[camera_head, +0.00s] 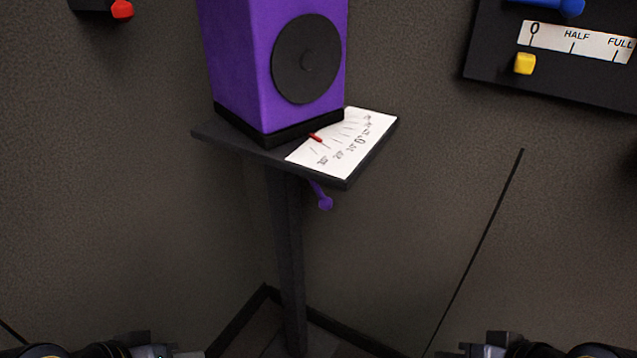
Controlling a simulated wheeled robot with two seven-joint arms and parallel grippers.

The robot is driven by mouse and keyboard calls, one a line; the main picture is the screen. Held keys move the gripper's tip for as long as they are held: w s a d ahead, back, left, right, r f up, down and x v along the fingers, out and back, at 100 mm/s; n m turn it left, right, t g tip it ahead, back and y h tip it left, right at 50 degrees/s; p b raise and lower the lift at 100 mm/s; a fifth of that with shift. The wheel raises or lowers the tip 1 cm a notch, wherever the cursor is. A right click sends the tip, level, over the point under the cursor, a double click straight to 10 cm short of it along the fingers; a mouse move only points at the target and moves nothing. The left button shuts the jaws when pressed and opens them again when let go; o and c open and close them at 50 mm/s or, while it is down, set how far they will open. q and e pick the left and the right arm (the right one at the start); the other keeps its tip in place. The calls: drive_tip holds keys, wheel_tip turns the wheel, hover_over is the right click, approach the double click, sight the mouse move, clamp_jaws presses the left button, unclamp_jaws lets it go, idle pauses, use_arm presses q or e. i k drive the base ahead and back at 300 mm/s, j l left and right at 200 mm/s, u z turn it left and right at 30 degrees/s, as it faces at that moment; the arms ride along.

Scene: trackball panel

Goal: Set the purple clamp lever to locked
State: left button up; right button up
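A purple clamp lever (323,198) with a knobbed end sticks out from under the dark stand plate (240,146), near the post. It angles down to the right, and its inner end is hidden under the plate. A purple box (238,65) with a dark round disc (307,59) stands on the plate. A white scale card (343,146) with a red pointer (316,137) lies at its right. My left gripper (165,352) and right gripper (488,350) are only partly in view at the bottom edge, well away from the lever. Their fingertips are not clear.
A dark post (288,250) carries the plate, with dark floor bars (236,322) at its foot. A panel (560,80) at the upper right has a yellow knob (525,64) and a blue handle (568,8). A red knob (122,9) is at the upper left.

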sight(325, 203)
drive_tip(key=k+l+u, duration=0.15)
drive_tip(key=u, duration=0.25)
drive_tip(key=k+u, duration=0.7)
drive_tip(key=u, duration=0.15)
